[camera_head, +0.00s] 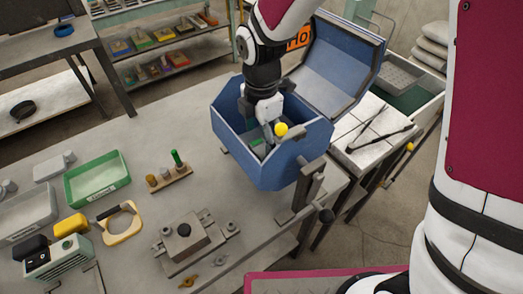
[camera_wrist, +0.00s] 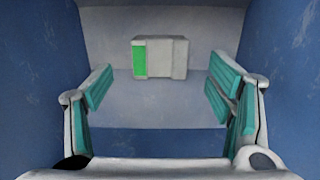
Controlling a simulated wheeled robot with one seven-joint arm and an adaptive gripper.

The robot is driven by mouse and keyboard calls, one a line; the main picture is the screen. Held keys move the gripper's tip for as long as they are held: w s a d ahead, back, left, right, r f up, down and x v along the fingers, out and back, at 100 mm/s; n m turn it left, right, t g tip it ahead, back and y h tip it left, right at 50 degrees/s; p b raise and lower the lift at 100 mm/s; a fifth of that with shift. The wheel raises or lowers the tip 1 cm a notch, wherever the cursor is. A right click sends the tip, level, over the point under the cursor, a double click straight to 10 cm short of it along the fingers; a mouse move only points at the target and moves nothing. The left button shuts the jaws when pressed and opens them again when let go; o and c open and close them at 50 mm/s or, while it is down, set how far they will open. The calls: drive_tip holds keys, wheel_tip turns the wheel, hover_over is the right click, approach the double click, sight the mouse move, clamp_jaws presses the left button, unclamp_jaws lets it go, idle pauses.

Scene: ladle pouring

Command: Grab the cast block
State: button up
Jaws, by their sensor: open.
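The cast block (camera_wrist: 165,58) is a small grey-white block with a green patch on its left part. It sits on the light floor inside the blue box, centred ahead of my fingers in the wrist view. My gripper (camera_wrist: 160,100) is open, its two teal-padded fingers spread wide with nothing between them. The block lies a little beyond the fingertips, apart from them. In the head view my gripper (camera_head: 262,138) reaches down inside the open blue box (camera_head: 285,172), and the block is mostly hidden there; a bit of green shows beside the fingers.
The blue box walls stand close on both sides of my gripper. A yellow ball (camera_head: 281,129) shows at the gripper. A grey fixture (camera_head: 187,238), green tray (camera_head: 97,178) and peg stand (camera_head: 168,178) are on the table.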

sight(261, 149)
wheel_tip(261, 149, down, 5)
drive_tip(key=shift+f+p, duration=0.1)
drive_tip(key=shift+p, duration=0.3)
drive_tip(key=c, duration=1.4)
